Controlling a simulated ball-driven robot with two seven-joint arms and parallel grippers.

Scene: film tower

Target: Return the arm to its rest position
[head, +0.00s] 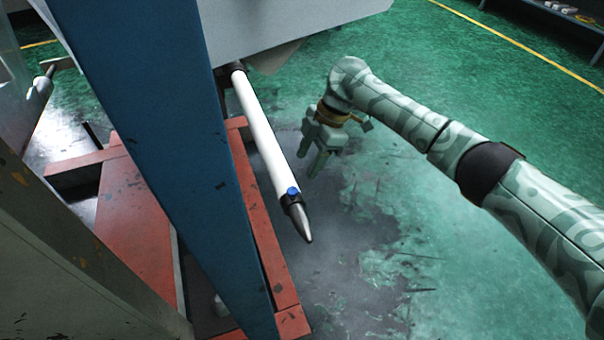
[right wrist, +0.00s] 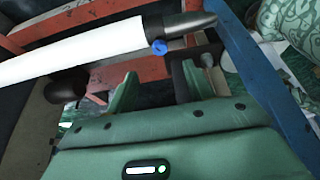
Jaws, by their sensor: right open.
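My right arm comes in from the right in the head view. Its green gripper (head: 314,160) hangs pointing down over the floor, just right of a white rod, with a gap between them in the picture. The two fingers are apart with nothing between them; they also show in the right wrist view (right wrist: 155,92). The white rod (head: 261,135) slants down from a grey panel and ends in a dark pointed tip with a blue knob (head: 292,191). In the right wrist view the rod (right wrist: 75,52) crosses beyond the fingers. My left gripper is not in view.
A blue post (head: 175,130) stands left of the rod. A red base frame (head: 150,225) lies low behind it. The grey panel (head: 270,25) overhangs at the top. Open green floor (head: 480,80) lies around and beyond my right arm, with a shelf (head: 570,15) at the far right.

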